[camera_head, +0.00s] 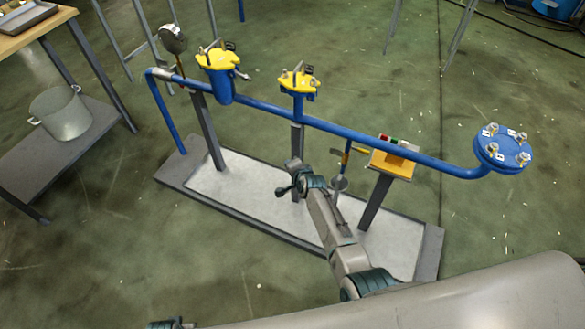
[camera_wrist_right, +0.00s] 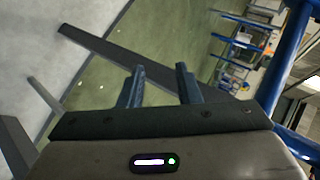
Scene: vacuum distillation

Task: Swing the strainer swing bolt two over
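The strainer is likely the blue pot with a yellow lid (camera_head: 218,62) on the pipe, at upper left in the head view. A grey bolt (camera_head: 243,75) sticks out at its right side, and grey rods stand over the lid. I cannot tell which is swing bolt two. A second yellow-topped fitting (camera_head: 298,80) stands to its right. My right gripper (camera_head: 287,190) is low in front of the pipe, apart from the strainer. In the right wrist view its two fingers (camera_wrist_right: 160,84) are apart with nothing between them.
A blue pipe (camera_head: 350,135) runs across the skid (camera_head: 215,205) to a bolted blue flange (camera_head: 502,149) at right. A yellow box with buttons (camera_head: 392,164) stands on a post. A pot (camera_head: 61,113) sits on a shelf at left. Open floor surrounds the skid.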

